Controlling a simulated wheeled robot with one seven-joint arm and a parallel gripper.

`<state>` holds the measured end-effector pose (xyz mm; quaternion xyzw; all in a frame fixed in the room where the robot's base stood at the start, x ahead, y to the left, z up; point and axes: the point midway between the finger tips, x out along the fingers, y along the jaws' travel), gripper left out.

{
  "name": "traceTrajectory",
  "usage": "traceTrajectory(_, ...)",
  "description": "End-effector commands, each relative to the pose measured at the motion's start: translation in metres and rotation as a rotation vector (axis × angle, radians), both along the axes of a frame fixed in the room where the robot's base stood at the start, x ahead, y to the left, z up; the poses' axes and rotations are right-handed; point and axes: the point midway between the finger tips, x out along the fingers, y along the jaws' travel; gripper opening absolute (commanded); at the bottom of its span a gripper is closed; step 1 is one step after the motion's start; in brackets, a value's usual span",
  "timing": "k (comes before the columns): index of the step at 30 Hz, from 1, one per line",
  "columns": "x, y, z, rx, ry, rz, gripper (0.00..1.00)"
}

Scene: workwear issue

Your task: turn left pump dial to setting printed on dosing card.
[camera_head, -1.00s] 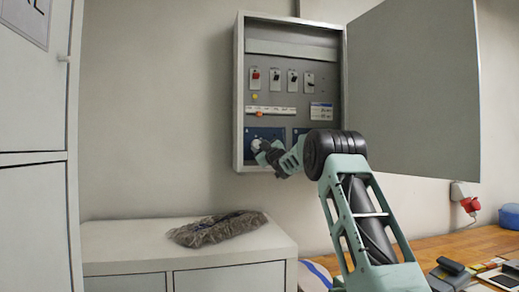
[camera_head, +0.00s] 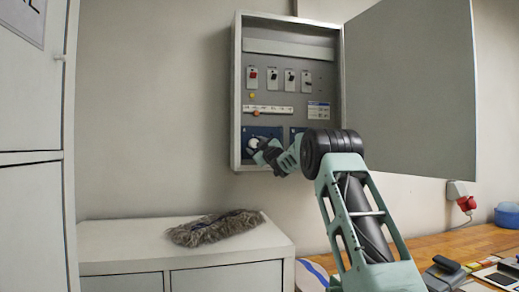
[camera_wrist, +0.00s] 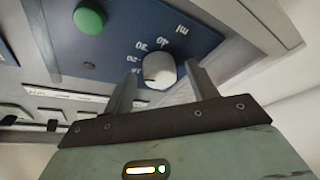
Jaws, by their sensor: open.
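The left pump dial, a pale round knob (camera_wrist: 158,70), sits on a dark blue plate (camera_wrist: 130,38) with white numbers and "ml" printed around it. It also shows in the head view (camera_head: 254,143), low in the open wall cabinet. My gripper (camera_wrist: 160,76) is open, with one finger on each side of the knob; I cannot tell whether they touch it. The knob's pointer is not clear. A small white and blue card (camera_head: 318,110) is on the panel at right; its print is too small to read, so I cannot tell whether it is the dosing card.
The cabinet (camera_head: 237,95) has its door (camera_head: 410,90) swung open to the right. Several switches (camera_head: 271,78) line the panel above. A second blue plate (camera_head: 297,131) is partly hidden by my arm. A grey-brown mop head (camera_head: 215,228) lies on the low white cabinet (camera_head: 110,240).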

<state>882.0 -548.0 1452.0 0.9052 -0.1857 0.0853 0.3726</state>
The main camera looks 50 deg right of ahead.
Motion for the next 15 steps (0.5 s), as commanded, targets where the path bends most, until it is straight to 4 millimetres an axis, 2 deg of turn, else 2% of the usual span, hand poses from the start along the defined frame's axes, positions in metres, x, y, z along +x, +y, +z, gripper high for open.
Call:
traceTrajectory(5, -0.012, 0.003, -0.005, -0.001, 0.0, -0.001, 0.58)
traceTrajectory(8, -0.027, 0.007, -0.012, 0.0, 0.0, -0.002, 0.58)
traceTrajectory(15, -0.077, 0.023, -0.028, -0.001, -0.001, -0.002, 0.58)
